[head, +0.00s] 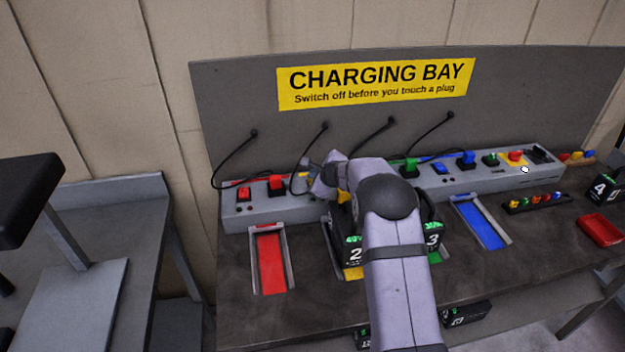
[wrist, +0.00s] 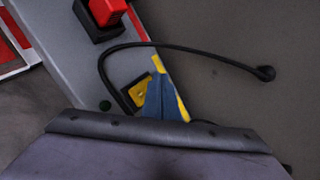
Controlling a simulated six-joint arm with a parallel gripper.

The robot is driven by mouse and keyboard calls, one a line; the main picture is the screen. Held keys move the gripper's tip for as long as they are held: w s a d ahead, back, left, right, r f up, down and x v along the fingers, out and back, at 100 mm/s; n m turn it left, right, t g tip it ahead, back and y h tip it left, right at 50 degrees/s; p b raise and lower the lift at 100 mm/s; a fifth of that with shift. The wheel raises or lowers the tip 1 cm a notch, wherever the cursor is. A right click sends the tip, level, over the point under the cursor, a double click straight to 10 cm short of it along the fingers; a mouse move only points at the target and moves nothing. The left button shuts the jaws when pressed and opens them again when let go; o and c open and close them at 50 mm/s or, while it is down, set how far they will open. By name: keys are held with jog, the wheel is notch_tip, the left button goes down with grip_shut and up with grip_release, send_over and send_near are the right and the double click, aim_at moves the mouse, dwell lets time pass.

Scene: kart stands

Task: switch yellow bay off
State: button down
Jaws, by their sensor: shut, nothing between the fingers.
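The yellow bay's switch (wrist: 139,94) shows in the wrist view as a yellow rocker in a black frame on the grey strip, partly hidden by my gripper. I cannot tell its rocker position. A small dark green lamp (wrist: 105,105) is beside it. My gripper (wrist: 160,97) is shut and empty, its blue-grey fingertips right at the switch; touching or just above, I cannot tell. Yellow also shows behind the fingers, its shape unclear. In the head view my gripper (head: 306,170) is over the strip, right of the red plug (head: 277,183), and my arm hides much of the yellow bay.
The red switch (head: 244,194) is left of my gripper. Black cables loop from the back panel (head: 233,98); one passes close to my fingers. Battery 2 (head: 355,255) and battery 3 (head: 433,238) stand in front. Green and blue switches line the strip (head: 455,184) to the right.

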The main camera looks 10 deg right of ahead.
jog(key=shift+s+f, duration=0.25)
jog(key=shift+f, duration=0.2)
jog(key=shift+r+p, duration=0.35)
jog(key=shift+r, duration=0.35)
jog(key=shift+r, duration=0.15)
jog(key=shift+r, duration=0.15)
notch_tip(320, 180, up, 4)
jog(key=p, duration=0.3)
jog(key=shift+s+f, duration=0.15)
jog(key=shift+f, duration=0.05)
jog(key=shift+s+r+p, duration=0.1)
jog(key=shift+r+p, duration=0.25)
jog(key=shift+r, duration=0.2)
